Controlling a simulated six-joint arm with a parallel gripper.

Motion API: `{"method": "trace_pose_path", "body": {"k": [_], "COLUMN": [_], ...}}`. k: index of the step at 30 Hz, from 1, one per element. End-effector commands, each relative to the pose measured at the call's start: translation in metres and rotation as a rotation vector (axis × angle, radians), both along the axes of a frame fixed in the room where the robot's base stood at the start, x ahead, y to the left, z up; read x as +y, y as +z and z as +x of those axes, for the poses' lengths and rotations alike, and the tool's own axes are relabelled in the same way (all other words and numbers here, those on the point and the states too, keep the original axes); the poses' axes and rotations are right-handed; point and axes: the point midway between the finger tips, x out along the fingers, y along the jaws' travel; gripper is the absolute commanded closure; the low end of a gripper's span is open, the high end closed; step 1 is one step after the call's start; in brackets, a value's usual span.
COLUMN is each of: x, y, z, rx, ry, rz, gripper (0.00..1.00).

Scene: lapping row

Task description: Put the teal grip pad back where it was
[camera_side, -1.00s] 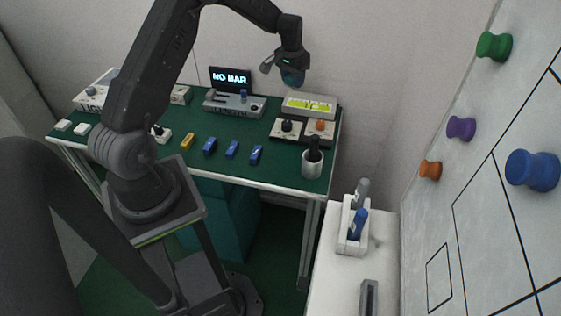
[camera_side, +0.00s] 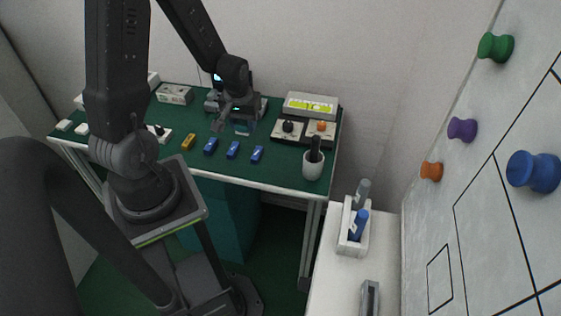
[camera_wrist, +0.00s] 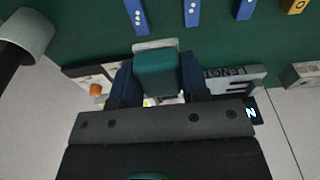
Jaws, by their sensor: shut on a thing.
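The teal grip pad (camera_wrist: 157,72) is a small rounded block held between the two dark fingers of my gripper (camera_wrist: 158,80) in the wrist view. In the side view my gripper (camera_side: 243,122) points down over the back middle of the green table, in front of the grey console. The pad is small and dark there, and I cannot tell whether it touches anything. The grey console (camera_side: 212,103) is largely hidden behind my gripper and arm; part of it shows in the wrist view (camera_wrist: 235,78).
Blue blocks (camera_side: 232,149) and a yellow block (camera_side: 188,142) lie in a row in front. To the right stand two knob plates (camera_side: 319,131), a box with a yellow-green display (camera_side: 311,105) and a white cup holding a dark handle (camera_side: 313,165).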

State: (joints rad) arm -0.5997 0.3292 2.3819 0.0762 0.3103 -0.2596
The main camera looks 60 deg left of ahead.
Motion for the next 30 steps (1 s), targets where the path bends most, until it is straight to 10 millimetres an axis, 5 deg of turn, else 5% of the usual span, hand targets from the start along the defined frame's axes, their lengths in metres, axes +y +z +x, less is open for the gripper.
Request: {"method": "trace_pose_path", "body": {"k": [13, 30], "x": [-0.07, -0.08], "y": [-0.055, -0.103], "z": [0.059, 0.068], "rx": [0.003, 0.002], "ry": [-0.01, -0.002], "rz": [-0.001, -0.001], "gripper": [0.81, 0.81]}}
